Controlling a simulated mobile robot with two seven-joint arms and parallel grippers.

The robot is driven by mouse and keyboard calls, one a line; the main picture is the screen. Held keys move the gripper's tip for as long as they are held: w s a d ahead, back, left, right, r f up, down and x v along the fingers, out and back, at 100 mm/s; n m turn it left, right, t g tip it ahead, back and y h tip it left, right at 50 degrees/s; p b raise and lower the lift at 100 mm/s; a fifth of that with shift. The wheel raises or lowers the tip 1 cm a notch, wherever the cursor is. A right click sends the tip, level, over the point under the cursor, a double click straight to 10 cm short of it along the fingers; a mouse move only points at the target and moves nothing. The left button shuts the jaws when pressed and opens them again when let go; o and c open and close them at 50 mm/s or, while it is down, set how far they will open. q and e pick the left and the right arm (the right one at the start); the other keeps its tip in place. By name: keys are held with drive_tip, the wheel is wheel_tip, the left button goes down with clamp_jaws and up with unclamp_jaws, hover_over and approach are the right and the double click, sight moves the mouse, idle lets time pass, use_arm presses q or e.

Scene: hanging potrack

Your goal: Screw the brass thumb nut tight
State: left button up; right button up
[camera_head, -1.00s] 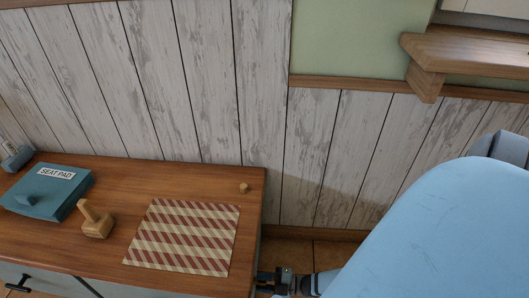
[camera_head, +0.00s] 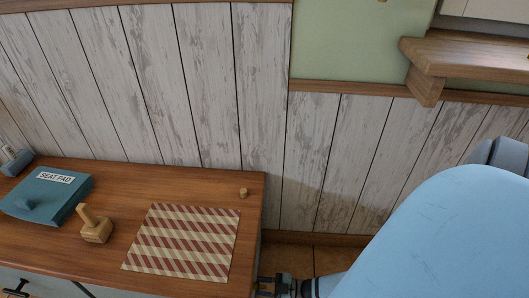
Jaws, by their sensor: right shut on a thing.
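No part in view is plainly the brass thumb nut. A small tan-gold cylinder (camera_head: 243,192) stands on the wooden worktop near its right back corner; I cannot tell if it is wood or brass. A tiny brownish piece (camera_head: 382,1) is cut off by the top edge of the head view. My right gripper (camera_head: 265,286) is low in the picture, beside the worktop's right edge, at the end of my blue arm. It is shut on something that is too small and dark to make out.
The worktop (camera_head: 140,188) carries a teal seat pad box (camera_head: 50,195), a wooden stamp-like block (camera_head: 96,228) and a striped mat (camera_head: 185,240). A wooden shelf (camera_head: 470,52) juts from the wall at upper right.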

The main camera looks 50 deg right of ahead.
drive_tip(key=shift+m, duration=0.8)
drive_tip(key=m, duration=0.3)
drive_tip(key=shift+d, duration=0.1)
drive_tip(key=o, duration=0.6)
drive_tip(key=shift+c, duration=0.2)
